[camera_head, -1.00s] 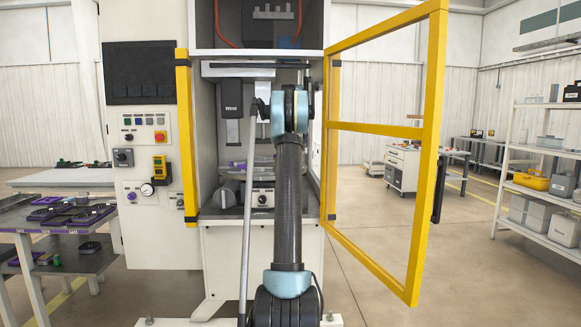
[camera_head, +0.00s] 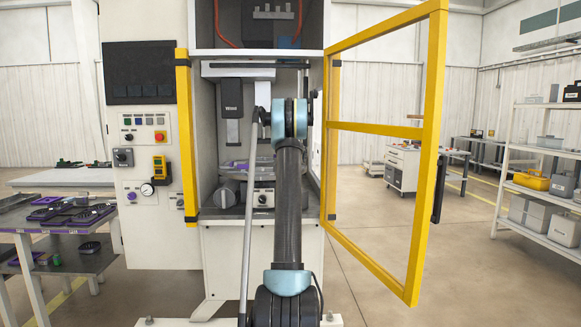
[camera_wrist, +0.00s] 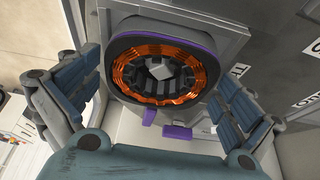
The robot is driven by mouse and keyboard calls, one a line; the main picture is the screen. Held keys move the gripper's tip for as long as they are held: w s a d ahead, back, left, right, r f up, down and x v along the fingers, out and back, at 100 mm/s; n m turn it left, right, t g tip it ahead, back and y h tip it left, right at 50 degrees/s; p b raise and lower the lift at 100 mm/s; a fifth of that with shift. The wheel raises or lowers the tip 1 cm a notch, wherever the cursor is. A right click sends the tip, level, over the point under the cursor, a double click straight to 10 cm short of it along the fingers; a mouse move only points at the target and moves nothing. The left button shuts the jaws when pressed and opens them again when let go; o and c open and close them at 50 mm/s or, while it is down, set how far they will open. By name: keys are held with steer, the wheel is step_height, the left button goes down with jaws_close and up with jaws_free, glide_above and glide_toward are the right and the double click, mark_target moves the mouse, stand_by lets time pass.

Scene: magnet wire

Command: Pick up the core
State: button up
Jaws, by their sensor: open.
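The core (camera_wrist: 117,56) shows in the wrist view as a dark ring-shaped part with a purple edge, orange copper windings (camera_wrist: 189,95) and a light block at its centre. It sits against a grey fixture inside the machine. My gripper (camera_wrist: 155,95) is open, with one blue-grey finger to the left of the core and one to the right. Both fingers look apart from it. In the head view my arm hides the gripper and the core.
The machine cabinet (camera_head: 223,207) stands ahead with its yellow-framed door (camera_head: 428,130) open to the right. A control panel (camera_head: 150,150) is on its left. A table (camera_head: 20,222) with dark and purple parts stands at left. Shelves (camera_head: 535,192) stand at right.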

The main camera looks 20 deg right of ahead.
steer(key=c, duration=1.6)
steer(key=shift+r, duration=0.1)
